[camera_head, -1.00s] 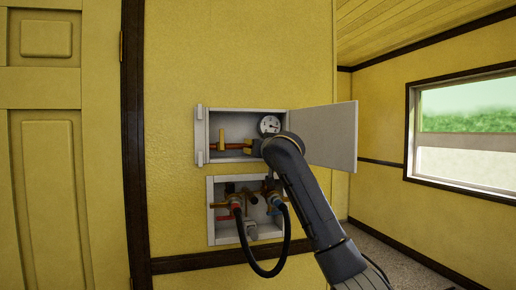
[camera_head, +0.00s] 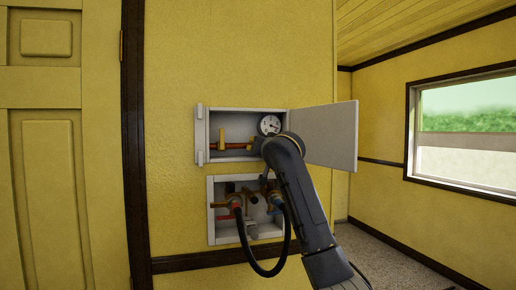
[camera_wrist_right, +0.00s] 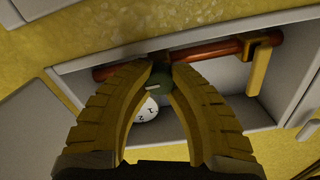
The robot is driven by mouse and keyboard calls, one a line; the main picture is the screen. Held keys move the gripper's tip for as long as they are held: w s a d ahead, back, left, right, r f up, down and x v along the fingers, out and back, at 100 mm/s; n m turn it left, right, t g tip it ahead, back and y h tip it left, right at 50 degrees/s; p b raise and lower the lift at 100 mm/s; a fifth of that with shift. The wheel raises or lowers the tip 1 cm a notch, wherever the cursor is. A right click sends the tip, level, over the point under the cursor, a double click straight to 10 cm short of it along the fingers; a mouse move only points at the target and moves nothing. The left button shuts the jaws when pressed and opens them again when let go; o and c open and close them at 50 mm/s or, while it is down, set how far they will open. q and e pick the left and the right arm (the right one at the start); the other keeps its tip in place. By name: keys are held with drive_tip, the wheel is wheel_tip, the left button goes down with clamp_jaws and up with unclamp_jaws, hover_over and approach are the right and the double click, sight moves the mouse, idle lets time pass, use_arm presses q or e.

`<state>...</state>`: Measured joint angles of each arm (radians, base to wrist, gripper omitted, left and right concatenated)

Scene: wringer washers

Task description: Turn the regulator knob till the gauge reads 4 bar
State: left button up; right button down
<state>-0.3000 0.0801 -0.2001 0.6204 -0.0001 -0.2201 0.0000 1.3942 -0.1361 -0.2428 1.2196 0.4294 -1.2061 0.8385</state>
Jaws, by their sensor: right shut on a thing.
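The round white gauge (camera_head: 270,125) is in the upper wall box in the head view, just above the wrist of my right arm. Its dial is too small to read there. In the right wrist view the gauge (camera_wrist_right: 146,112) is partly covered by a finger, with only a few dial figures showing. The dark green regulator knob (camera_wrist_right: 158,84) has a pale mark line. My right gripper (camera_wrist_right: 162,72) is shut on the knob, one yellow finger on each side. In the head view my arm hides the knob and the fingers. My left gripper is not in view.
A copper pipe with a yellow valve lever (camera_wrist_right: 262,65) runs along the box (camera_head: 232,111). The box door (camera_head: 332,136) stands open at the right. Below, a second box (camera_head: 212,225) holds valves and a dark hose (camera_head: 257,267).

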drive_tip(key=shift+r, duration=0.25)
drive_tip(key=c, duration=1.1)
unclamp_jaws()
drive_tip(key=shift+f, duration=0.1)
drive_tip(key=shift+s, duration=0.1)
drive_tip(key=v, duration=1.2)
